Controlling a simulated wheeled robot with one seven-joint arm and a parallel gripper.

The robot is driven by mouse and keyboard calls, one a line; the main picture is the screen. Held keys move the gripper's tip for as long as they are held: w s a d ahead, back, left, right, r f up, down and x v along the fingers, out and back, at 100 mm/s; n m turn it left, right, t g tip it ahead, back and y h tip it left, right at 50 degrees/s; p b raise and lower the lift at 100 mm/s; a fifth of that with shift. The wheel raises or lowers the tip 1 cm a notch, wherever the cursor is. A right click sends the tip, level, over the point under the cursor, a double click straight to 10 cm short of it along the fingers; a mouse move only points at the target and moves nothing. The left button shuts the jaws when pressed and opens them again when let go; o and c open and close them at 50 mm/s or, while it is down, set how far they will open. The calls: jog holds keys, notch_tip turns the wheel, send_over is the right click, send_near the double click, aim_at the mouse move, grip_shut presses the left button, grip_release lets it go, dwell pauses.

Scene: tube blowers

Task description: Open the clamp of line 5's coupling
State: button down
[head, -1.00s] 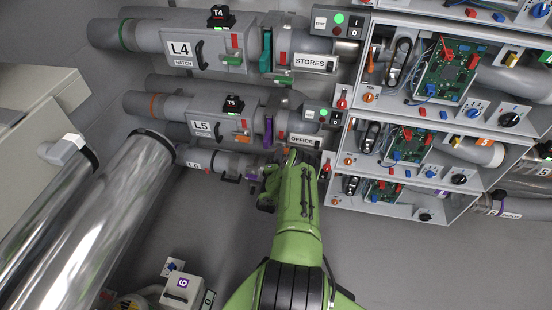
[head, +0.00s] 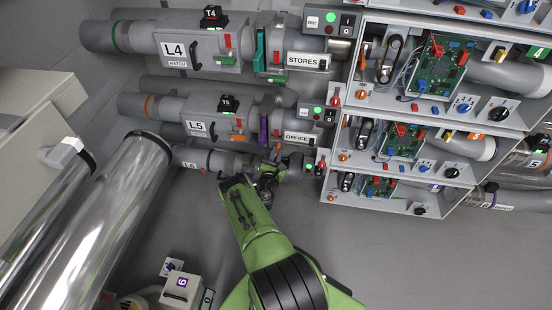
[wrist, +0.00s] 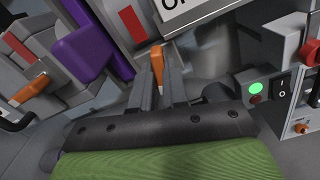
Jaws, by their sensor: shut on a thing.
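Line 5's pipe run has a grey box marked L5 (head: 198,127), a purple plate (head: 263,130) and a white OFFICE label (head: 298,138). The purple plate also shows at upper left in the wrist view (wrist: 82,45). My gripper (head: 273,163) is just below this run, left of the OFFICE label's lower edge. In the wrist view my gripper (wrist: 157,86) is shut on an orange lever (wrist: 157,62), whose tip stands up between the fingers. The lever's base is hidden by the fingers and the dark palm, so I cannot tell the clamp's state.
A second orange lever (wrist: 30,88) is on the box at left in the wrist view. A switch box with a green light (head: 318,113) is close on the right. Line 4's box (head: 198,50) is above. Open floor (head: 350,250) lies below.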

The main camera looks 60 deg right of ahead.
jog(key=shift+f+n+b, duration=0.2)
jog(key=shift+n+b, duration=1.3)
jog(key=shift+b, duration=0.15)
jog(key=c, duration=1.1)
grip_release()
jog(key=shift+c, duration=0.2)
jog(key=p+v, duration=0.3)
jog(key=v, duration=1.2)
jog(key=shift+s+a, duration=0.25)
jog(key=shift+a, duration=0.1)
jog(key=shift+s, duration=0.1)
